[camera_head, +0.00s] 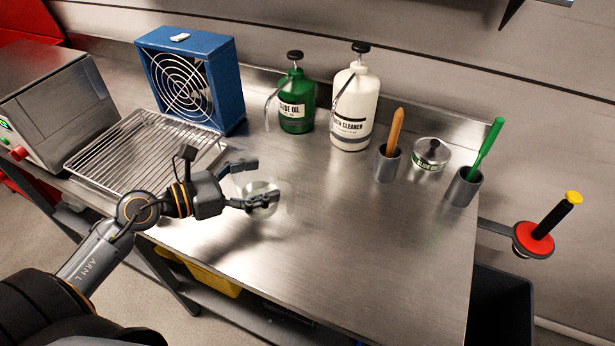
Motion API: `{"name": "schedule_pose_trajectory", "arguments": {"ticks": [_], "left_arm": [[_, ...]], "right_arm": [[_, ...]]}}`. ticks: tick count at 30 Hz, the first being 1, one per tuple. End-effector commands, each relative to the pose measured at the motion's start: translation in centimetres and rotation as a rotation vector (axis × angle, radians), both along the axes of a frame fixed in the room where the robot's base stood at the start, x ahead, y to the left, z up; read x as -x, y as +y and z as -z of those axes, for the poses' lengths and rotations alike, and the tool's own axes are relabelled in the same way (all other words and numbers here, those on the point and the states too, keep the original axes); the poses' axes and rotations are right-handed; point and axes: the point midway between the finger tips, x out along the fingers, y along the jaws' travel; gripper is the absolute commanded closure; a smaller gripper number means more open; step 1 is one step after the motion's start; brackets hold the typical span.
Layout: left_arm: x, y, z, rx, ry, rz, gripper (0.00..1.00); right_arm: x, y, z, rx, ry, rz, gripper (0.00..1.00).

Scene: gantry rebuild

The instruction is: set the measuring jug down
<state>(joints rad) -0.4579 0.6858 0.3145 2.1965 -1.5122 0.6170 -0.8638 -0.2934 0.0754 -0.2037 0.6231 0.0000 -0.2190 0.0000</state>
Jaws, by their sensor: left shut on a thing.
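The measuring jug (257,187) looks like a clear, whitish round vessel over the middle left of the steel bench (330,245). My left gripper (257,182) comes in from the left and is shut on the jug, with one finger on its far side and one on its near side. The fingers and palm hide part of the jug. I cannot tell whether its base touches the bench. My right gripper is not in view.
A wire rack (125,150) and a blue fan (190,85) stand at the left. The front middle is clear.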

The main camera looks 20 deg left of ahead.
Motion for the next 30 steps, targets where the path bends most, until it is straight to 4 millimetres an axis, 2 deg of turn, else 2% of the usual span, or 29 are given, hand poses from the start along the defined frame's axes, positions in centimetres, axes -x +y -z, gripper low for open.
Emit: {"name": "schedule_pose_trajectory", "arguments": {"ticks": [5,15,21,30], "left_arm": [[-1.1,-0.1,0.0,0.003,-0.003,-0.019,0.64],[-7.5,-4.8,-0.5,0.007,-0.007,-0.02,0.64],[-10.6,-7.1,-0.1,0.004,-0.003,-0.019,0.64],[-12.5,-8.5,0.0,0.003,-0.004,-0.018,0.64]], "right_arm": [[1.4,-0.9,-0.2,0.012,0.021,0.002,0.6],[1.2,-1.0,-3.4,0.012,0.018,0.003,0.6],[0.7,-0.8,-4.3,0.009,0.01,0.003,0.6],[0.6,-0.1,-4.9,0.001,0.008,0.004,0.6]]}}
